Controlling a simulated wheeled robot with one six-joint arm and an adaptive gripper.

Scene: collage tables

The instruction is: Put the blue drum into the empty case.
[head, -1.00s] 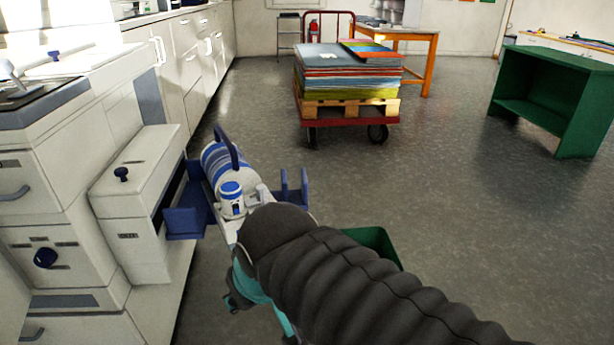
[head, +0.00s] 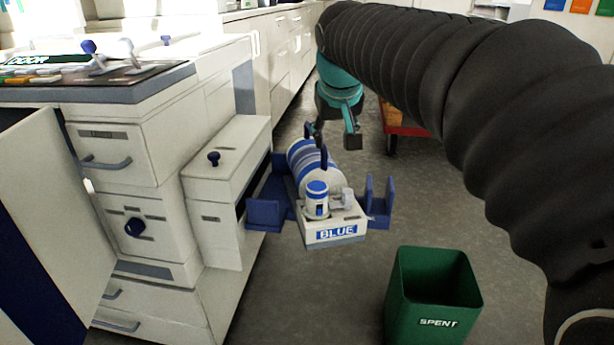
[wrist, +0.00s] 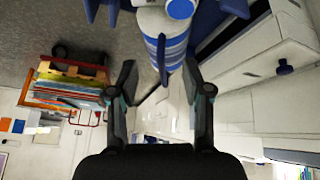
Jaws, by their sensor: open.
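The blue drum (head: 303,158) is a blue-and-white striped cylinder with a dark blue arched handle. It lies on a white base labelled BLUE (head: 335,232), behind a white bottle with a blue cap (head: 316,201). My gripper (head: 335,138) is open and empty, pointing down above the drum's far part. In the wrist view, the drum (wrist: 172,58) and its handle show beyond and between the spread fingers of my gripper (wrist: 160,78). I cannot tell any touch. I cannot make out which thing is the empty case.
Dark blue brackets (head: 266,213) flank the base. A white cabinet with drawers (head: 150,205) stands close at the left. A green bin labelled SPENT (head: 433,322) stands on the floor at the front right. A red cart (head: 405,128) is partly behind my arm.

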